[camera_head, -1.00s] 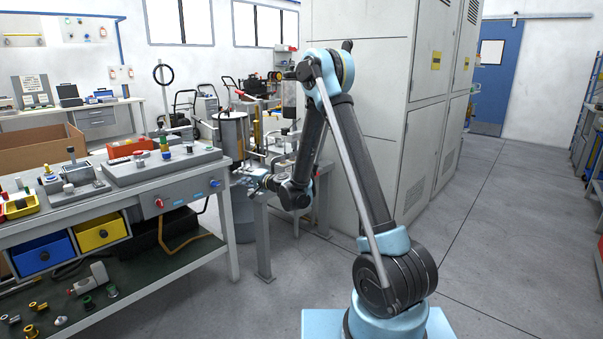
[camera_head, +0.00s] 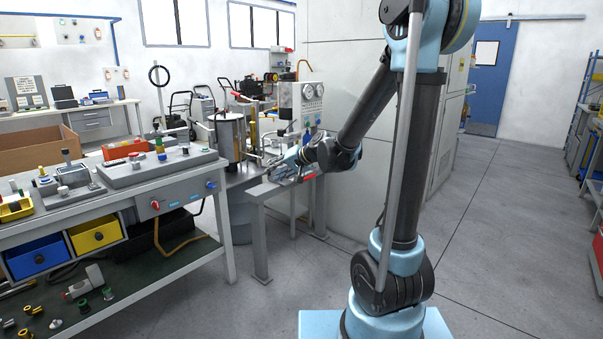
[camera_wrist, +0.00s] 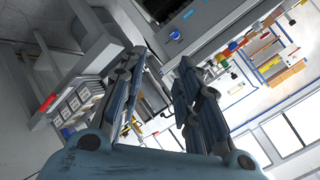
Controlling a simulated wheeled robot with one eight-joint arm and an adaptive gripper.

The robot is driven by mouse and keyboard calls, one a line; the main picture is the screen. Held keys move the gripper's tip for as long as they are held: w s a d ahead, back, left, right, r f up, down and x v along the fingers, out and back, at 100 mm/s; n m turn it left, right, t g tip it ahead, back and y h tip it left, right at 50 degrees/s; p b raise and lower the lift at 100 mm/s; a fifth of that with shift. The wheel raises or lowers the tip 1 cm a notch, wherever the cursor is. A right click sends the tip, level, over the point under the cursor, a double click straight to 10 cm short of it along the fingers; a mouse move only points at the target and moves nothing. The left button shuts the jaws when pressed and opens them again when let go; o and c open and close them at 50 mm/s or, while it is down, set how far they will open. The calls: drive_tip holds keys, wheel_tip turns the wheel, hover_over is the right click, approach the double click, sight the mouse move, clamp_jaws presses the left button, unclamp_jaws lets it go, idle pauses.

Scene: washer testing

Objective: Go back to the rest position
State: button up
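My gripper (camera_head: 279,169) is at the left end of my forearm, in front of the test stand with gauges in the head view. In the wrist view my gripper (camera_wrist: 161,60) shows two dark blue fingers with a gap between them. Nothing is held between them. My arm rises high from its light blue base, with the elbow near the top edge of the head view and the forearm sloping down to the left.
A workbench (camera_head: 150,193) with a control box (camera_head: 158,166) stands at left. A small grey table (camera_head: 255,192) is below my gripper. The gauge panel (camera_head: 312,98) stands behind it. Tall grey cabinets (camera_head: 350,70) stand behind my arm. The floor (camera_head: 520,230) at right is clear.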

drive_tip(key=s+d+f+g+h, duration=0.1)
drive_tip(key=s+d+f+h, duration=0.2)
drive_tip(key=s+d, duration=0.6)
drive_tip(key=s+d+f+g+h, duration=0.2)
drive_tip(key=s+d+f+h, duration=0.1)
drive_tip(key=s+d, duration=0.7)
drive_tip(key=s+d+f+g+h, duration=0.1)
drive_tip(key=s+d+f+h, duration=0.2)
drive_tip(key=s+d, duration=0.6)
drive_tip(key=s+f, duration=0.1)
drive_tip(key=s, duration=0.4)
drive_tip(key=shift+d+f+n+g, duration=0.15)
drive_tip(key=shift+n+g, duration=0.15)
